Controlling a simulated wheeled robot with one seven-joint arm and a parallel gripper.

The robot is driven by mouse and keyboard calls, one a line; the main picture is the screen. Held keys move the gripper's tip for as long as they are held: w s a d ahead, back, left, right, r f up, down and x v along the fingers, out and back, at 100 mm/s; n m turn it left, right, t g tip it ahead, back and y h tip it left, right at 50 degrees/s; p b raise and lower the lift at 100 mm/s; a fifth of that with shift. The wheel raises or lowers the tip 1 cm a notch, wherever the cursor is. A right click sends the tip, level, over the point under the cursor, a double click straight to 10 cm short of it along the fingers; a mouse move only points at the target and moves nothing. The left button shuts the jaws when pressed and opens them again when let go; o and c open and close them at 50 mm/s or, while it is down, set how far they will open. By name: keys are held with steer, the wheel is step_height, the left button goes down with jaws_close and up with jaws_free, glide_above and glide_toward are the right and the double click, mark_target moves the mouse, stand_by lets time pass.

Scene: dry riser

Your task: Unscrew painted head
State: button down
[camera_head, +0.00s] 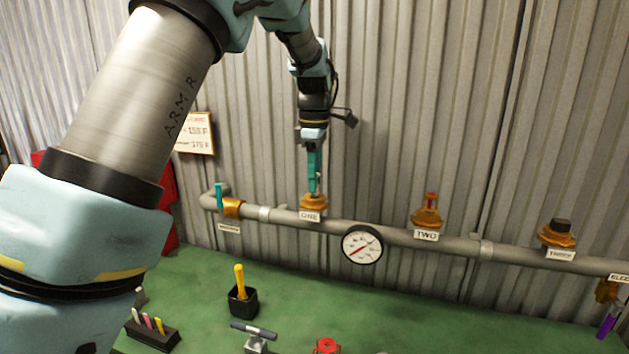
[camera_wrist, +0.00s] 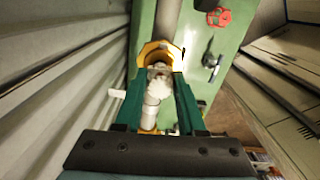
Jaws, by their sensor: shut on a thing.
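My gripper (camera_head: 314,190) points straight down over the brass fitting labelled ONE (camera_head: 313,202) on the grey pipe. In the wrist view, my gripper (camera_wrist: 160,78) has its green fingers on both sides of a whitish, paint-like head (camera_wrist: 157,72), shut on it. The head sits inside the yellow-brass ring of the fitting, and its lower part is hard to make out. In the head view the fingers mostly hide the head. Fitting TWO (camera_head: 427,215) carries a red-topped head, and the third fitting (camera_head: 557,236) has a dark block-shaped top.
A round gauge (camera_head: 362,244) hangs on the pipe between ONE and TWO. A teal-handled valve (camera_head: 220,197) is at the left end, a purple-handled one (camera_head: 606,325) at the right. On the green bench stand a black cup (camera_head: 243,300) with a yellow tool and a marker holder (camera_head: 152,332).

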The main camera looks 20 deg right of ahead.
steer(key=shift+r, duration=0.95)
steer(key=shift+r, duration=0.1)
steer(key=shift+r, duration=2.45)
